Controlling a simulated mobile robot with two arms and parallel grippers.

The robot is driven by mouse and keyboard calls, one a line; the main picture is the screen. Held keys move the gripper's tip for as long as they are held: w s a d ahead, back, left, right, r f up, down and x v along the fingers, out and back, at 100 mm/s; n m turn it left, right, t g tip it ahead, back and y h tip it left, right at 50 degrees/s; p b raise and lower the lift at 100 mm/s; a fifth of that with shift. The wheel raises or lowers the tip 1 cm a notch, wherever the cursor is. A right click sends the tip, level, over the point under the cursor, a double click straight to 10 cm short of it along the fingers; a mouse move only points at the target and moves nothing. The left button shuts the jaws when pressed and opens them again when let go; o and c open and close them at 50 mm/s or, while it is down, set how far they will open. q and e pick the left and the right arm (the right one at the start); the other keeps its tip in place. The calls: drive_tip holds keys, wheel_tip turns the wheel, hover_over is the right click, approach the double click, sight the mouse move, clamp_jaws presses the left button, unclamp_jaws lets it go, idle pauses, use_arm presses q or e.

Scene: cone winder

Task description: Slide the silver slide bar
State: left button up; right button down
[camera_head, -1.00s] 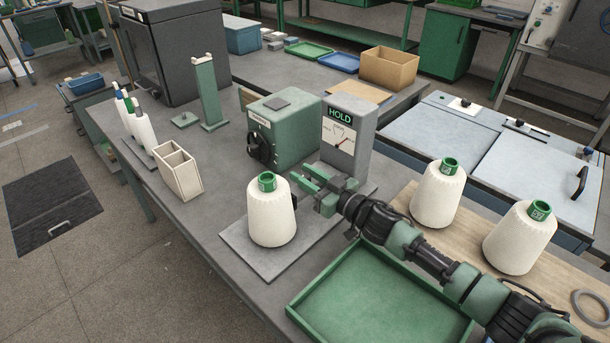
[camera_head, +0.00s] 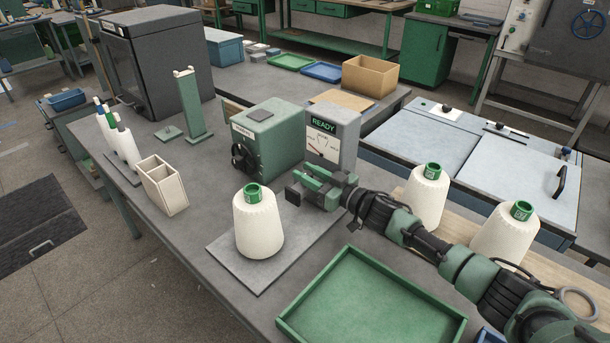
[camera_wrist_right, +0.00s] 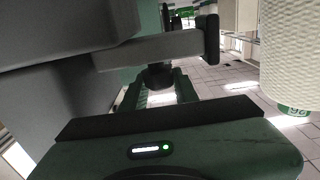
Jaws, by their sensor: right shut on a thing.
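The silver slide bar (camera_wrist_right: 150,50) crosses the right wrist view from the grey housing (camera_wrist_right: 60,35) and ends in a dark cap (camera_wrist_right: 210,40). In the head view the dark cap (camera_head: 293,195) sticks out just left of my right gripper (camera_head: 309,181), and the bar itself is mostly hidden behind the gripper. My right gripper is shut on the bar, around a dark knob (camera_wrist_right: 160,76) on it. The grey instrument box (camera_head: 331,138) beside the green winder housing (camera_head: 268,142) reads READY. My left gripper is not in view.
A yarn cone (camera_head: 258,225) on the grey base plate (camera_head: 262,281) stands close left of my gripper. Two more cones (camera_head: 426,198) (camera_head: 507,238) stand right of my arm. A green tray (camera_head: 372,306) lies in front. An open cream box (camera_head: 162,184) stands at left.

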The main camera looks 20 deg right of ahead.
drive_tip(key=c, duration=1.1)
unclamp_jaws()
drive_tip(key=shift+w+d, duration=0.15)
drive_tip(key=shift+w+f, duration=0.15)
drive_tip(key=shift+w, duration=0.05)
drive_tip(key=shift+b+v, duration=0.4)
drive_tip(key=shift+v, duration=3.5)
